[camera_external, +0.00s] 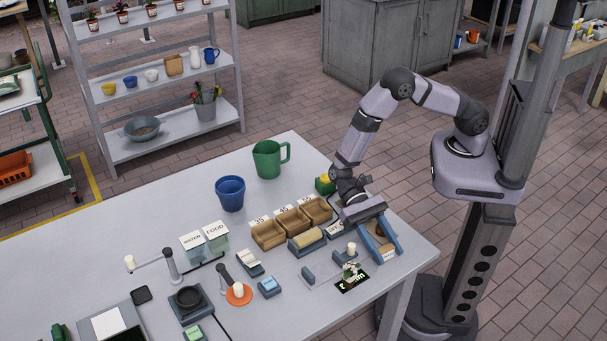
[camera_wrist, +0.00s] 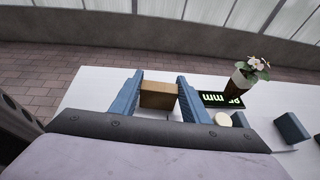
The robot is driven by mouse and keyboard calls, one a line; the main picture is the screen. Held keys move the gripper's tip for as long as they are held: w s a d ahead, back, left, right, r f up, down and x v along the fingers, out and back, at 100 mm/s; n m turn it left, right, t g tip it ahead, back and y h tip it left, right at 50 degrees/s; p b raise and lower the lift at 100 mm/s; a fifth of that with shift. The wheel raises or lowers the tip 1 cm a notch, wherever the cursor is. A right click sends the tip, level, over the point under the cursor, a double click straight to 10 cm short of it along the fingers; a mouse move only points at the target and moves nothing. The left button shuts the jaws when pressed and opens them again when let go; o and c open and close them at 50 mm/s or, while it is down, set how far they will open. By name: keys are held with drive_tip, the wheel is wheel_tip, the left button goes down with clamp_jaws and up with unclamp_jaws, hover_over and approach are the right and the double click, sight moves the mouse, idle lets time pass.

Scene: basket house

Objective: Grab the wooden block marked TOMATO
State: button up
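A brown wooden block (camera_wrist: 158,95) lies between the two blue fingers of my gripper (camera_wrist: 160,82) in the wrist view. It fills nearly the whole gap between them; I cannot tell whether the fingers touch it. In the external view my gripper (camera_external: 379,238) is low over the right end of the table, pointing down, with fingers apart and the block (camera_external: 374,241) partly hidden between them. A small white label shows by the fingertips, too small to read. No TOMATO lettering is legible on the block.
A dark sign with green letters (camera_external: 352,281) and a small potted plant (camera_wrist: 249,74) are beside my gripper. A cream cylinder (camera_external: 351,249) stands close by. Wooden bins (camera_external: 269,235) and a green mug (camera_external: 268,160) are to the left. The table edge is near on the right.

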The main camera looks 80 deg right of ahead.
sight(385, 248)
drive_tip(key=shift+r, duration=0.1)
drive_tip(key=shift+c, duration=0.2)
drive_tip(key=shift+r+b, duration=0.6)
drive_tip(key=shift+r, duration=4.3)
